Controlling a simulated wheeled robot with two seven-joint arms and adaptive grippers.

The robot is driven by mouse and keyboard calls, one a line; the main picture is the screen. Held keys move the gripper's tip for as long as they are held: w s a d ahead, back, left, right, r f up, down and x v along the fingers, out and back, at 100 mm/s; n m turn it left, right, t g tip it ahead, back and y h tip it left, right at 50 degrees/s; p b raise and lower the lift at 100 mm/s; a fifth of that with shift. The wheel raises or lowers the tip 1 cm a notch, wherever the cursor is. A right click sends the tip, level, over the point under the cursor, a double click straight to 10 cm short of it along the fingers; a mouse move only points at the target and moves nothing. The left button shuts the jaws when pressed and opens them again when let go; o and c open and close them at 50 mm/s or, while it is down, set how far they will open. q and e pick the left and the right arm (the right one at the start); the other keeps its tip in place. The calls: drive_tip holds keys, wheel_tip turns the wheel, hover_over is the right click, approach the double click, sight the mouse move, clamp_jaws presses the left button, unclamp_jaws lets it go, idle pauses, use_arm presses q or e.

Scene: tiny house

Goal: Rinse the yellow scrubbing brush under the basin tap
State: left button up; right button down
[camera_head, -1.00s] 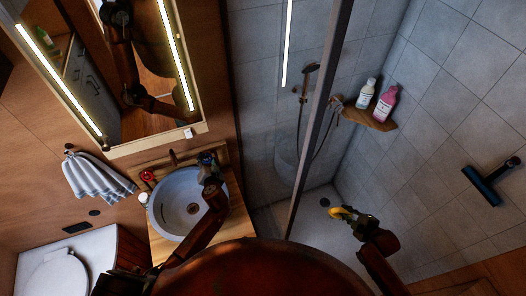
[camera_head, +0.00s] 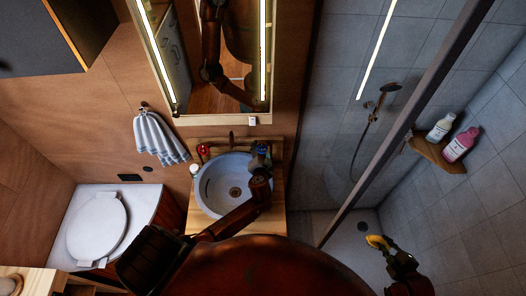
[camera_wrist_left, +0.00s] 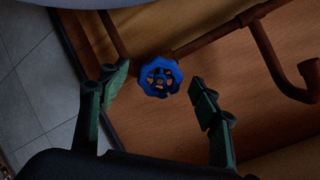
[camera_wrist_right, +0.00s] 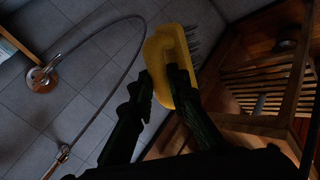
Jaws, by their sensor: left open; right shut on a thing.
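The yellow scrubbing brush (camera_head: 378,242) is held in my right gripper (camera_head: 389,254), at the lower right by the shower. In the right wrist view the brush (camera_wrist_right: 163,52) sits between the fingers, bristles facing right. The round basin (camera_head: 205,190) stands on a wooden counter, with the tap (camera_head: 231,139) behind it. My left gripper (camera_head: 261,158) is at the basin's back right edge. In the left wrist view its open fingers (camera_wrist_left: 160,105) are on either side of a blue tap handle (camera_wrist_left: 160,77), with no clear grip on it. A red handle (camera_head: 203,150) is left of the tap.
A shower partition post (camera_head: 400,125) rises between the basin and the shower. A wooden corner shelf (camera_head: 431,152) holds two bottles. A toilet (camera_head: 97,226) and a hanging towel (camera_head: 157,139) are left of the basin. A mirror (camera_head: 234,70) hangs above it.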

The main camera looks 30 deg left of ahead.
use_arm(q)
drive_tip(key=v, duration=1.2)
use_arm(e)
drive_tip(key=shift+w, duration=0.1)
drive_tip(key=shift+a, duration=0.1)
